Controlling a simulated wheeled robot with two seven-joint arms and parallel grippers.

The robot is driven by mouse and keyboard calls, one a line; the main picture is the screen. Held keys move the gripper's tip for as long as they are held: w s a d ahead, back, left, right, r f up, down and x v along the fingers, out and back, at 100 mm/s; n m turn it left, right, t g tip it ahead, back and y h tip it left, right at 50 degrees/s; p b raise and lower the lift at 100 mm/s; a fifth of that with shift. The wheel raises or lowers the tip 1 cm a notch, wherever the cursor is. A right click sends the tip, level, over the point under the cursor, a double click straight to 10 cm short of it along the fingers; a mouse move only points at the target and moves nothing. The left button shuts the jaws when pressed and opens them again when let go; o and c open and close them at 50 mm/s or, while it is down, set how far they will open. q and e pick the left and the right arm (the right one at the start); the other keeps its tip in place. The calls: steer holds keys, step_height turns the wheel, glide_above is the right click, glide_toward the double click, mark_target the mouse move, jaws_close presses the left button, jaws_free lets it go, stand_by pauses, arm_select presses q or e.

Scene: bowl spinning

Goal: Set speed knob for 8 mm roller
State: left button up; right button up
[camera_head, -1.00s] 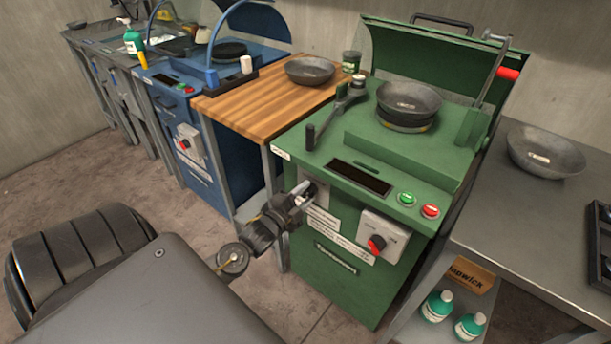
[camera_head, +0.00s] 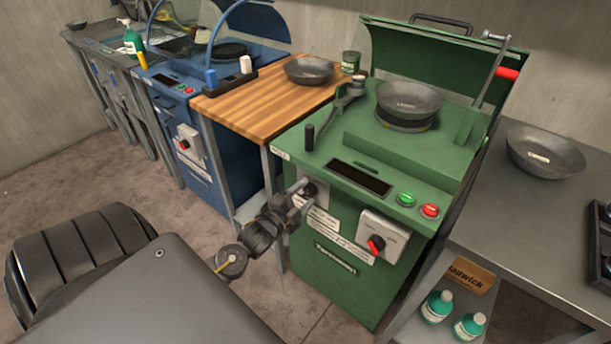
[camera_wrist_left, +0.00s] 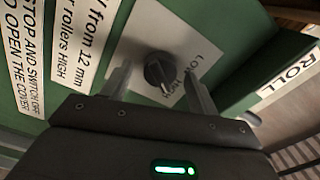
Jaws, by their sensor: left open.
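The speed knob (camera_wrist_left: 158,70) is a dark round knob on a pale plate marked LOW and HIGH, on the green machine's front. Its light mark points down toward my palm in the left wrist view, on the side of the HIGH lettering. My left gripper (camera_wrist_left: 156,82) is open, one finger on each side of the knob, with visible gaps. In the head view my left gripper (camera_head: 303,195) is at the front left of the green machine (camera_head: 345,285), partly covering the knob's plate. My right gripper is not in view.
A second plate with a red switch (camera_head: 376,244) sits right of the knob. Green (camera_head: 407,199) and red (camera_head: 430,211) buttons lie above it. A bowl (camera_head: 408,97) sits on the machine. A wooden table (camera_head: 262,100) and a grey table (camera_head: 530,230) flank it.

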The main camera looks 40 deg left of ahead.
arm_select(q)
steer(key=s, duration=1)
steer(key=shift+s, duration=0.2)
steer(key=shift+d, duration=0.15)
